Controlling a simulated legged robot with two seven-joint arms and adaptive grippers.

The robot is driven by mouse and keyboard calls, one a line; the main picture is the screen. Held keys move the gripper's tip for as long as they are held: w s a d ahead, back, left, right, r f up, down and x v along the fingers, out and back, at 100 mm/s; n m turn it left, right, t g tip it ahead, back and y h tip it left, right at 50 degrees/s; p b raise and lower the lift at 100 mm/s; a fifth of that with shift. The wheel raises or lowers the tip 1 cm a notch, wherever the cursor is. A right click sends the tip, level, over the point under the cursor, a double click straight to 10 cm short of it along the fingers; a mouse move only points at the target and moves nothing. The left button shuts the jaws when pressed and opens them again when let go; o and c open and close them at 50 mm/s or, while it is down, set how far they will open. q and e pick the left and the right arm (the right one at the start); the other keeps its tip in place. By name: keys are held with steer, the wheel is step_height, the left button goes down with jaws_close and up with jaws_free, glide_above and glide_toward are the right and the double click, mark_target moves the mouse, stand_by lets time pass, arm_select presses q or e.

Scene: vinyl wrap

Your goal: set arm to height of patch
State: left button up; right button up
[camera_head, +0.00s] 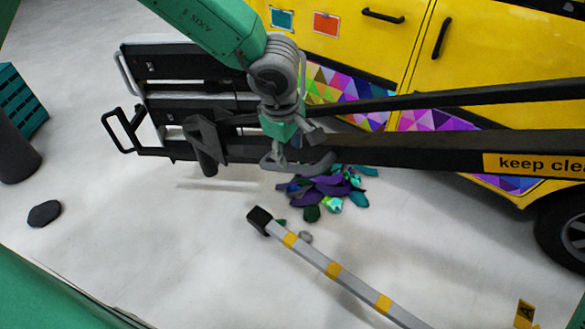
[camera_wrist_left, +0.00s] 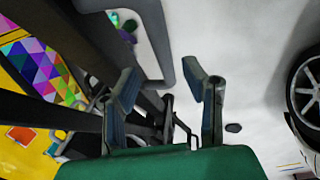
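A black frame with long bars (camera_head: 400,150) crosses in front of the yellow van; its lower bar carries a yellow "keep clear" style label (camera_head: 535,165). Colourful triangle-pattern patches (camera_head: 345,92) are on the van's side, partly hidden by the bars; the pattern also shows in the left wrist view (camera_wrist_left: 42,65). My left gripper (camera_head: 298,165) points down in front of the black frame. In the left wrist view my left gripper (camera_wrist_left: 160,78) has its two fingers apart, with nothing seen held between them. Whether it touches the frame cannot be told. My right gripper is not in view.
Purple and teal scraps (camera_head: 325,188) lie on the floor below the bars. A grey pole with yellow bands (camera_head: 335,270) crosses the lower middle. A teal crate (camera_head: 22,100) stands at left. A teal square (camera_head: 282,19) and an orange-red square (camera_head: 325,24) are on the van.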

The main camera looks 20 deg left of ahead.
mark_target(289, 169)
arm_select(q)
steer(key=f, duration=0.2)
steer(key=a+f, duration=0.1)
steer(key=f, duration=0.1)
steer(key=w+f, duration=0.1)
steer(key=f, duration=0.2)
steer(key=shift+a+b, duration=0.25)
steer(key=shift+b, duration=0.1)
steer(key=shift+d+f, duration=0.1)
steer(key=shift+f, duration=0.15)
steer(key=shift+d, duration=0.6)
steer(key=c, duration=0.9)
steer(key=shift+a, duration=0.25)
